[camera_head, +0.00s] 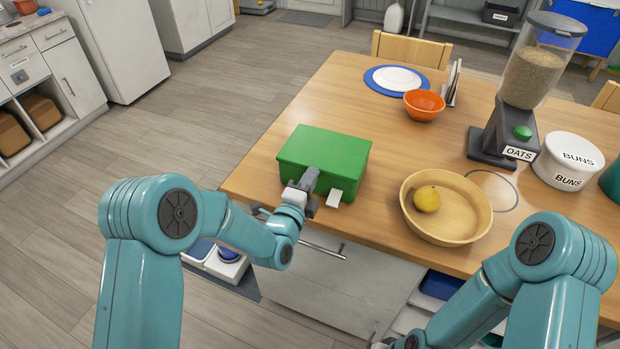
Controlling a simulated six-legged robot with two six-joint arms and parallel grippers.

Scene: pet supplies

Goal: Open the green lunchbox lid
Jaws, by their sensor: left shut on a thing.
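The green lunchbox (325,153) sits on the wooden table near its left front corner. Its lid looks closed, and a small white latch or tab (334,198) shows at the lower right of its front side. My left gripper (307,194) is at the box's front side, left of the white tab. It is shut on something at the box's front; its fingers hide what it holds. My right arm comes in at the lower right, and its gripper is mostly cut off by the bottom edge, so its jaws cannot be made out.
A wooden bowl (463,232) with a yellow lemon (427,199) stands right of the lunchbox. An oats dispenser (521,90), a white buns container (566,162), an orange bowl (424,104) and a white plate (396,78) stand farther back.

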